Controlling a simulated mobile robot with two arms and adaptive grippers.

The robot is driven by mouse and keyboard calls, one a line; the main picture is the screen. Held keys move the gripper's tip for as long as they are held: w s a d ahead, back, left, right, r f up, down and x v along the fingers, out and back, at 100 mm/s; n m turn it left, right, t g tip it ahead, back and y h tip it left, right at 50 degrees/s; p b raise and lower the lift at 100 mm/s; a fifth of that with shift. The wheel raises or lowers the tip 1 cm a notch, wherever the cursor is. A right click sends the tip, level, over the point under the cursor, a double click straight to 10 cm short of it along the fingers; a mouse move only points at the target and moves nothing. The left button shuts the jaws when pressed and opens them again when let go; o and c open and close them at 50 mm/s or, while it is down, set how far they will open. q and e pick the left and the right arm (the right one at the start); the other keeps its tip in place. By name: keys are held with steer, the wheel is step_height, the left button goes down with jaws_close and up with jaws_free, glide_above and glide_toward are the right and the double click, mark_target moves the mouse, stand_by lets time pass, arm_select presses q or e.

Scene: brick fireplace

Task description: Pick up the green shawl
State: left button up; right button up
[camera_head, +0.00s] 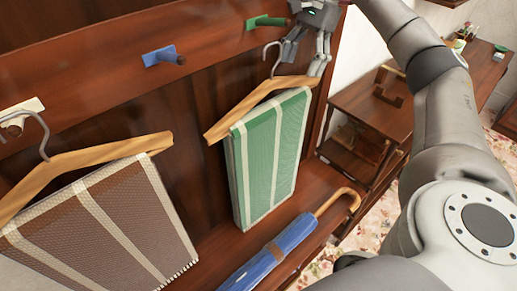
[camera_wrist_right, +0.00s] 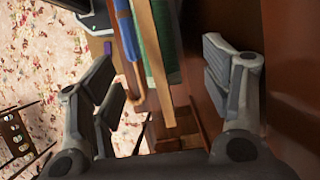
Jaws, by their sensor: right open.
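The green shawl (camera_head: 268,150), with pale stripes, is draped over a wooden hanger (camera_head: 255,103) in the middle of the head view. The hanger's metal hook (camera_head: 273,58) shows just below a green peg (camera_head: 268,21); I cannot tell what it rests on. My right gripper (camera_head: 303,60) is open at the hanger's upper right end, close to the hook. In the right wrist view, the hanger (camera_wrist_right: 160,75) and the green shawl (camera_wrist_right: 145,35) show between the spread fingers of the right gripper (camera_wrist_right: 165,88); contact cannot be told. My left gripper is out of view.
A brown shawl (camera_head: 100,220) hangs on another hanger at the left, by a white peg (camera_head: 20,115). A blue peg (camera_head: 163,57) is bare. A blue umbrella (camera_head: 270,255) lies below the green shawl. A wooden shelf unit (camera_head: 370,105) stands at the right.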

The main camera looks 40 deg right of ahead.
mark_target(288, 94)
steer(key=b+x, duration=0.2)
steer(key=x, duration=0.2)
steer(key=shift+s, duration=0.2)
steer(key=shift+f, duration=0.35)
steer(key=shift+a+f, duration=0.15)
steer(key=shift+f, duration=0.1)
steer(key=shift+a+f, duration=0.35)
steer(key=shift+a+f+b, duration=0.2)
steer(key=shift+f+b, duration=0.05)
steer(key=shift+b, duration=0.05)
steer(key=shift+a+f, duration=0.25)
steer(key=shift+p+x, duration=0.75)
steer(key=shift+x, duration=0.25)
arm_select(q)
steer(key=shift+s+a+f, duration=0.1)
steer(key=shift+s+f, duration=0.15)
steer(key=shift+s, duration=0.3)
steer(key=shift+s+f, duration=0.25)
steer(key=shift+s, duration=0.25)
arm_select(e)
steer(key=shift+a+f, duration=0.3)
steer(key=shift+f, duration=0.3)
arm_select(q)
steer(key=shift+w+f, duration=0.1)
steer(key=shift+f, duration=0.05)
arm_select(e)
steer(key=shift+f, duration=0.25)
